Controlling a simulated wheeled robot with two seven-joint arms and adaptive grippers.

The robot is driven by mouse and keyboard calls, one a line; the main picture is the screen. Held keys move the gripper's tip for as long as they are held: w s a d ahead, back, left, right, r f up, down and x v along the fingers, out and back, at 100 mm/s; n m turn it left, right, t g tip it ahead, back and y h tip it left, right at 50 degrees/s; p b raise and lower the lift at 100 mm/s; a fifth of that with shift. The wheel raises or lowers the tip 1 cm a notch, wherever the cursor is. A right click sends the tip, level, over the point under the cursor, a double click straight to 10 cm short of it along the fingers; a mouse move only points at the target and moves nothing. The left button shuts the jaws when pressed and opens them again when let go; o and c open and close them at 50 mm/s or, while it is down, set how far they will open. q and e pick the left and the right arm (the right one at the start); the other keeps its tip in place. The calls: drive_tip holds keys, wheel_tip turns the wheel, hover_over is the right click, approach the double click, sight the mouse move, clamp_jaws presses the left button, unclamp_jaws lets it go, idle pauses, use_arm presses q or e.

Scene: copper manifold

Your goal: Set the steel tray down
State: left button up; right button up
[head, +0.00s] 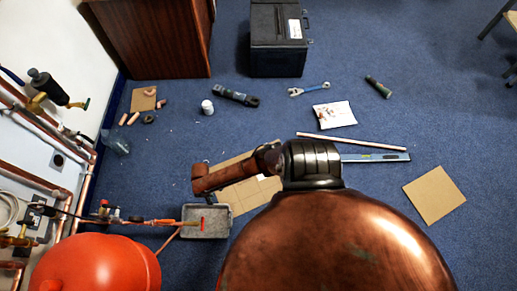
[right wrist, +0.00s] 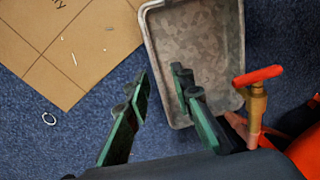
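The steel tray (head: 188,213) is a grey, mottled rectangular pan at the lower left of the head view, beside the pipework. It also fills the upper middle of the right wrist view (right wrist: 195,48). My right gripper (right wrist: 160,83) has its green-padded fingers apart. One finger is outside the tray's near-left wall and the other is over its inside, with visible gaps to the wall. In the head view its fingers are hidden under the arm's copper link. I cannot tell whether the tray's underside touches the floor. My left gripper is not in view.
A valve with a red handle (right wrist: 258,76) stands beside the tray. A large red vessel (head: 95,263) is at the lower left. Cardboard (right wrist: 70,45) lies by the tray. Tools, a spirit level (head: 376,157) and a black case (head: 277,50) are on the blue carpet.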

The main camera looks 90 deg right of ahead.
drive_tip(key=s+a+r+n+y, duration=0.15)
drive_tip(key=s+a+r, duration=0.25)
drive_tip(key=s+a, duration=1.1)
drive_tip(key=s+d+r+m+h, duration=0.1)
drive_tip(key=s+d+r, duration=0.1)
drive_tip(key=s+r, duration=0.5)
drive_tip(key=s+d+r+m+t+h, duration=0.1)
drive_tip(key=s+d+r, duration=0.1)
drive_tip(key=s+r, duration=0.5)
wheel_tip(320, 180, up, 5)
drive_tip(key=shift+s+d+r, duration=0.1)
drive_tip(key=shift+s+d, duration=0.1)
drive_tip(key=shift+d, duration=0.05)
